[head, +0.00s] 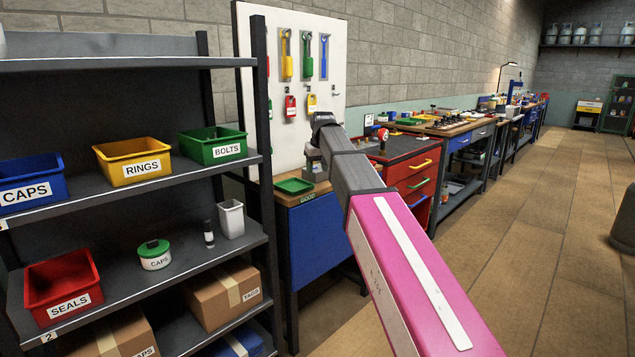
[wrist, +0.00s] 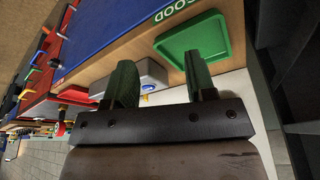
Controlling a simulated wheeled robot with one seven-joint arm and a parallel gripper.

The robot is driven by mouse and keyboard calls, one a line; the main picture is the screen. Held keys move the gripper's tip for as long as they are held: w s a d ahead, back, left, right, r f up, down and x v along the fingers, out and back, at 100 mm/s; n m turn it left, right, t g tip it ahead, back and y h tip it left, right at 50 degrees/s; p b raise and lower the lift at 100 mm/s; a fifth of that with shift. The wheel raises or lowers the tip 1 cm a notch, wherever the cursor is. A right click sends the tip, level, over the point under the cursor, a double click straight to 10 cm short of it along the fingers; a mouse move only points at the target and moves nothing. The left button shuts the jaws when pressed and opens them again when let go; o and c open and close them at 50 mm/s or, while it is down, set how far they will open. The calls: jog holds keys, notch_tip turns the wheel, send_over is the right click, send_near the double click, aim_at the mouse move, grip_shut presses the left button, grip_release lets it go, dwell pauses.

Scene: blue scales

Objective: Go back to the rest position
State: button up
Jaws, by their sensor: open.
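My gripper (wrist: 161,80) shows in the wrist view with its two dark green fingers apart, and nothing is held between them. It is over the edge of a wooden-topped bench (wrist: 113,62). A grey device with a small blue mark (wrist: 152,75) lies beyond and partly behind the fingers. A green tray (wrist: 181,42) lies beside it, near the "GOOD" label, partly covered by the right finger. In the head view my pink and grey arm reaches out to this bench, and the fingers cannot be made out. The green tray (head: 294,186) is left of the arm's end.
A dark shelf rack (head: 130,198) with yellow (head: 133,160), green (head: 212,146), blue and red bins stands at left. A white tool board (head: 291,20) is behind the bench. A red drawer cabinet (head: 415,182) stands right of my arm.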

jog(key=s+d+f+m, duration=0.1)
jog(key=s+d+f, duration=0.3)
jog(key=f, duration=0.4)
jog(key=s+d+f+g, duration=0.1)
jog(key=s+d+f, duration=0.25)
jog(key=f, duration=0.45)
jog(key=s+d+f+m, duration=0.1)
jog(key=s+d+f, duration=0.25)
jog(key=f, duration=0.35)
jog(key=s+d+f+m+g, duration=0.1)
jog(key=s+d+f, duration=0.3)
jog(key=s+f, duration=0.4)
jog(key=s+d+f+m+g+h, duration=0.1)
jog(key=s+d+f, duration=0.3)
jog(key=s+f, duration=0.5)
jog(key=shift+s, duration=0.75)
